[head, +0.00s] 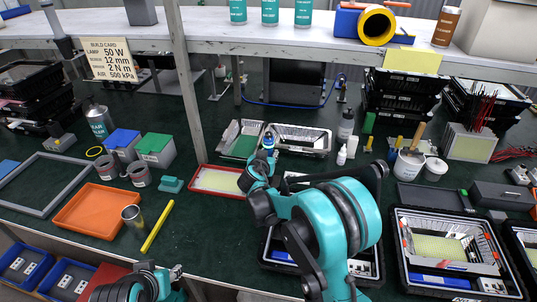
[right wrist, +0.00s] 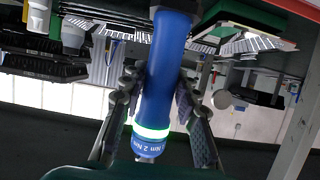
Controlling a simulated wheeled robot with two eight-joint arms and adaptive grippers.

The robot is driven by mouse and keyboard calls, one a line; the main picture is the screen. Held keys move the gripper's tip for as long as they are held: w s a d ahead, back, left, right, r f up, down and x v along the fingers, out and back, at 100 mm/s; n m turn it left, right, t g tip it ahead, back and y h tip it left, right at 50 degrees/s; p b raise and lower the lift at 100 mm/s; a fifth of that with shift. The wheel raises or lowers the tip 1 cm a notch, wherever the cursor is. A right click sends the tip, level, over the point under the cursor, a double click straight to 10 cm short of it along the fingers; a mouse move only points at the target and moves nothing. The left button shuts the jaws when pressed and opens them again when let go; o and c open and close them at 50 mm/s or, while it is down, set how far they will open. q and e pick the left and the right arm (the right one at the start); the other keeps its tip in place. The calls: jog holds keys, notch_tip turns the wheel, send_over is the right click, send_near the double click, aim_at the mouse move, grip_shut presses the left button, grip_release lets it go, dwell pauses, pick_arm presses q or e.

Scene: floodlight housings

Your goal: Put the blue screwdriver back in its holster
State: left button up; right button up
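The blue screwdriver (right wrist: 165,75) stands between the two fingers of my right gripper (right wrist: 160,110) in the right wrist view, with a glowing green ring near one end. The fingers lie against both its sides, so the gripper is shut on it. In the head view the right gripper (head: 262,166) is over the middle of the bench, with the screwdriver's blue end (head: 268,141) showing above it. My left gripper (head: 172,275) is low at the bottom edge, partly cut off; its fingers are unclear. I cannot make out the holster for certain.
A red-rimmed tray (head: 217,193) lies just left of the right gripper. A metal post (head: 185,85) rises left of it to the white shelf (head: 215,22). An orange tray (head: 95,210) and yellow bar (head: 157,226) lie at left. A black crate (head: 450,215) stands at right.

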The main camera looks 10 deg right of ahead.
jog(key=shift+o, duration=1.3)
jog(key=v, duration=1.2)
jog(key=shift+r, duration=0.15)
jog(key=shift+d, duration=0.1)
jog(key=s+d+n+g+y, duration=0.15)
jog(key=s+d, duration=0.25)
jog(key=s, duration=0.6)
jog(key=s+d+n+g+y, duration=0.1)
jog(key=s+d+g+y, duration=0.3)
jog(key=s, duration=0.6)
jog(key=s+f, duration=0.1)
jog(key=s, duration=0.2)
jog(key=s+f+n, duration=0.1)
jog(key=s, duration=0.2)
jog(key=s+a+f+n, duration=0.1)
jog(key=s, duration=0.2)
jog(key=shift+s, duration=0.4)
